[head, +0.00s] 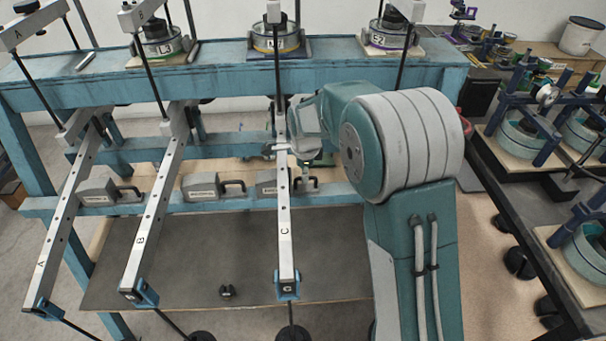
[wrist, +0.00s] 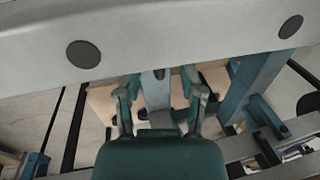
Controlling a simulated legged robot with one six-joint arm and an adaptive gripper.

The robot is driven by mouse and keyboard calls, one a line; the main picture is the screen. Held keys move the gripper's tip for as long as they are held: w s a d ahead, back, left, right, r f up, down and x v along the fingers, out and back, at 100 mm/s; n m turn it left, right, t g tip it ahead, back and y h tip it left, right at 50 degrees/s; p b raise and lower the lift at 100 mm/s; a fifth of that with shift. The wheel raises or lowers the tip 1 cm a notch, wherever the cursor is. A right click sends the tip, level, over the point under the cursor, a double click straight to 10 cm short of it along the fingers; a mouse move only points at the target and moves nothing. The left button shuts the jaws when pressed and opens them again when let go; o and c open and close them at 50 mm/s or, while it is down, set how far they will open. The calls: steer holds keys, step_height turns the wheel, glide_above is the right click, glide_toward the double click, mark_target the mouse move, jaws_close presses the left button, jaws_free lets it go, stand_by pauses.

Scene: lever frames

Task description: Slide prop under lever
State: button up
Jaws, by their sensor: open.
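Three long pale levers slope toward me: lever A (head: 58,225), lever B (head: 148,225) and lever C (head: 285,215). Grey blocks with black handles sit on the blue rail behind them: a left one (head: 97,191), a middle one (head: 200,187) and a right one (head: 267,184), partly behind lever C. I cannot tell which thing is the prop. My gripper (head: 278,149) is at lever C, above the right block. In the wrist view my gripper (wrist: 162,92) has its fingers spread. A pale bar (wrist: 160,40) crosses in front of them. Contact is unclear.
A blue frame (head: 230,75) carries several round weights on top. A dark board (head: 190,255) lies under the levers, with a small black object (head: 227,291) on it. A dark bench (head: 510,200) with more apparatus stands to the right.

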step_height(320, 180, up, 10)
steer(key=s, duration=0.2)
steer(key=shift+a+f, duration=0.2)
steer(key=shift+a, duration=0.1)
steer(key=s+d+r+n+t, duration=0.1)
steer(key=s+d+r+n, duration=0.35)
steer(key=s, duration=0.25)
steer(key=s+d+r+n+t, duration=0.1)
steer(key=s+d+r+n, duration=0.3)
steer(key=s, duration=0.4)
steer(key=s+d+n+t, duration=0.1)
steer(key=s+d+n, duration=0.1)
steer(key=s+n, duration=0.7)
steer(key=s, duration=0.6)
steer(key=shift+s+d+f, duration=0.2)
steer(key=shift+f, duration=0.1)
steer(key=shift+n, duration=0.25)
